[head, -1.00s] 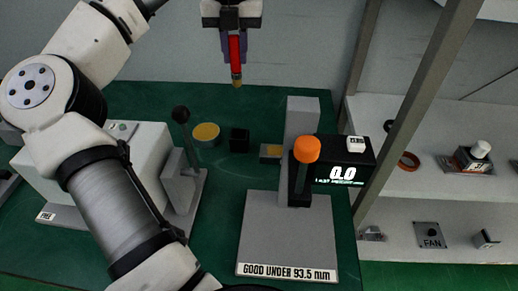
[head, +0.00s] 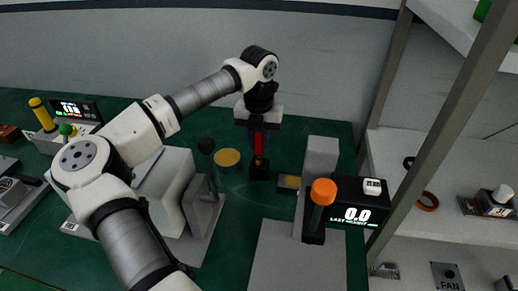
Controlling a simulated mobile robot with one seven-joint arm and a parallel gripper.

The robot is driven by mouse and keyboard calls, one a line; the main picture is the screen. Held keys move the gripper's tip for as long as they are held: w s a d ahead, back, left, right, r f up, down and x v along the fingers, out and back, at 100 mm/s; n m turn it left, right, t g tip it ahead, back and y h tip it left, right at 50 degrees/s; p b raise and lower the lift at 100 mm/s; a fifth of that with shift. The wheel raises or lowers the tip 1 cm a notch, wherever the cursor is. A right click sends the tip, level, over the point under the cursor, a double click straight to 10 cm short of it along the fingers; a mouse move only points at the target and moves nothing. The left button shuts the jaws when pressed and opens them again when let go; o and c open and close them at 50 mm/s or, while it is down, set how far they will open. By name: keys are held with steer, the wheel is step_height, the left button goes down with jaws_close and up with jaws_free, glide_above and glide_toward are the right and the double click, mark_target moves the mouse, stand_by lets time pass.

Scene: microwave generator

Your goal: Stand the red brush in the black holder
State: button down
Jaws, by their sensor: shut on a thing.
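My gripper (head: 258,132) is shut on the red brush (head: 258,145) and points down at the back of the green table. The brush is upright, and its upper end is hidden between the fingers. The small black holder (head: 259,173) stands on the table directly below. The brush's lower tip meets the top of the holder in this view. I cannot tell how far inside the opening it is.
A yellow-topped round dish (head: 228,158) is left of the holder, and a small block with a yellow pad (head: 289,182) is right. A grey lever fixture (head: 205,195) and an orange-knobbed gauge (head: 322,192) stand nearer. Shelves (head: 450,170) are at right.

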mark_target(259, 155)
step_height(259, 155, down, 4)
steer(key=shift+r+p, duration=0.25)
steer(key=shift+p, duration=0.2)
steer(key=shift+f, duration=0.25)
steer(key=shift+f, duration=0.1)
steer(key=shift+f+b, duration=0.15)
steer(key=shift+b, duration=0.15)
steer(key=c, duration=1.3)
jaws_free()
steer(key=shift+o, duration=0.2)
steer(key=shift+r, duration=0.25)
step_height(259, 155, up, 12)
steer(key=shift+r+b, duration=0.1)
steer(key=shift+b, duration=0.85)
